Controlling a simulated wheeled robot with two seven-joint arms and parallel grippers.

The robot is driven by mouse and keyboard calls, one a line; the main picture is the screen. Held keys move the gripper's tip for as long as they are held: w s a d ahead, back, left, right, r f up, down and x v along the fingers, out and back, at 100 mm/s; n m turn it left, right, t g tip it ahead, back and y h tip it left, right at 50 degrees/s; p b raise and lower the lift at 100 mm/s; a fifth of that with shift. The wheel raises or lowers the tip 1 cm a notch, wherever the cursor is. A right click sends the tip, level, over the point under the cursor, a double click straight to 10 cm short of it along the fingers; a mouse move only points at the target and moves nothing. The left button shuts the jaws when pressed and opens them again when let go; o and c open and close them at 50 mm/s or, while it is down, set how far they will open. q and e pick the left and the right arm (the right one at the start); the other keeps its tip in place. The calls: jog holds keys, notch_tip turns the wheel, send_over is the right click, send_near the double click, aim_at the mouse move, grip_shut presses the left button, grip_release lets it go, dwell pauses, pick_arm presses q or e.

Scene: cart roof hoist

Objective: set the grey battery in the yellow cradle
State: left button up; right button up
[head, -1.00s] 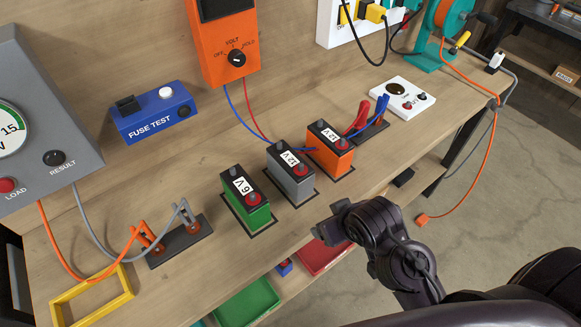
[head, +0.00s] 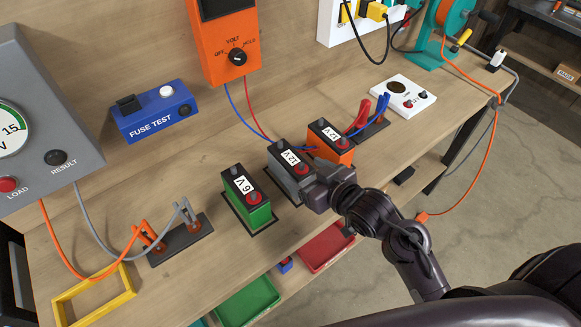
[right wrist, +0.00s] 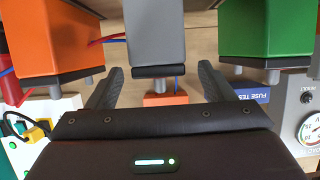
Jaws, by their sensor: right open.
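The grey battery (head: 291,171), marked 12V, stands upright on the bench between a green 6V battery (head: 246,200) and an orange 12V battery (head: 331,144). My right gripper (head: 314,188) is at its front right side. In the right wrist view the grey battery (right wrist: 155,32) is centred ahead of the open fingers (right wrist: 159,75), one on each side of its line. I cannot tell whether the fingers touch it. The yellow cradle (head: 104,309) is an empty open frame at the bench's front left. My left gripper is not in view.
A terminal block (head: 180,240) with orange and grey clamps lies between the cradle and the green battery. The grey load tester (head: 55,120) stands at the left. A blue fuse tester (head: 155,117) is at the back. The neighbouring batteries stand close to the grey one.

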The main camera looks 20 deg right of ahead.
aim_at(296, 166)
jog(key=p+x, duration=0.1)
jog(key=x, duration=0.4)
jog(key=shift+s+d+f, duration=0.1)
jog(key=shift+f, duration=0.1)
jog(key=shift+c, duration=0.3)
grip_shut()
jog(key=shift+r, duration=0.25)
